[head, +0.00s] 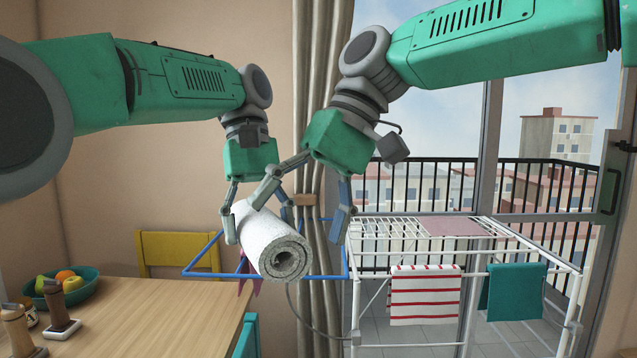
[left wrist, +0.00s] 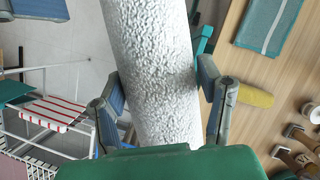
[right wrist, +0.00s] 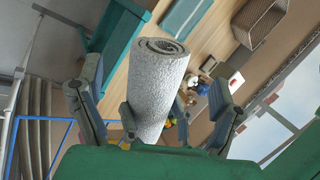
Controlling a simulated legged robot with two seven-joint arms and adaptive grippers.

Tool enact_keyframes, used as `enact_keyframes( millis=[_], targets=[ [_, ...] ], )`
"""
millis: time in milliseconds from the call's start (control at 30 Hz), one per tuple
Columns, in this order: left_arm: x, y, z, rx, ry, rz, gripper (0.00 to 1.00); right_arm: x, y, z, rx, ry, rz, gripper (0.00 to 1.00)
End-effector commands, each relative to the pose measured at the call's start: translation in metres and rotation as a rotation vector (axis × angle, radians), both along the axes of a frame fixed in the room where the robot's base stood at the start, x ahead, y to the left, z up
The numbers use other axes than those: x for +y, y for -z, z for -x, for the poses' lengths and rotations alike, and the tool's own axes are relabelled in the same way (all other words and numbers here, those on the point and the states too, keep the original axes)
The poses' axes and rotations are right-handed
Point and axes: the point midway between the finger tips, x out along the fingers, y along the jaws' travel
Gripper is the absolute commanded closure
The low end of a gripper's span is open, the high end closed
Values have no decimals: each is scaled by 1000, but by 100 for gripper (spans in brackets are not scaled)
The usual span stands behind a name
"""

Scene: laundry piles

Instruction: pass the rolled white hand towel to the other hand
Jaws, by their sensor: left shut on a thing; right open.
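The rolled white hand towel (head: 268,240) is in the air, its spiral end toward the head camera. My left gripper (head: 258,218) is shut on it; the left wrist view shows the towel (left wrist: 152,70) between its two fingers (left wrist: 160,100). My right gripper (head: 305,205) is open beside the towel on the right, with one finger over the roll in the head view. In the right wrist view the towel (right wrist: 157,85) stands between the widely spread right fingers (right wrist: 155,100). I cannot tell whether a right finger touches it.
A wooden table (head: 150,315) with a fruit bowl (head: 72,290) and stamp-like wooden tools is at lower left. A yellow chair (head: 180,250) stands behind. A white drying rack (head: 470,235) with a striped towel (head: 425,295) and a teal towel (head: 512,290) is at right. Blue rods (head: 325,277) pass behind the towel.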

Motion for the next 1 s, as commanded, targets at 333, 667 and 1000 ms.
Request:
enact_keyframes(
  millis=[333,667,1000],
  targets=[
    [0,-1,0,-1,0,0,74,22,41,9,0,-1,1,13],
    [0,-1,0,0,0,1,74,24,46,10,-1,0,1,13],
    [0,-1,0,0,0,0,22,24,45,9,-2,1,0,73]
  ],
)
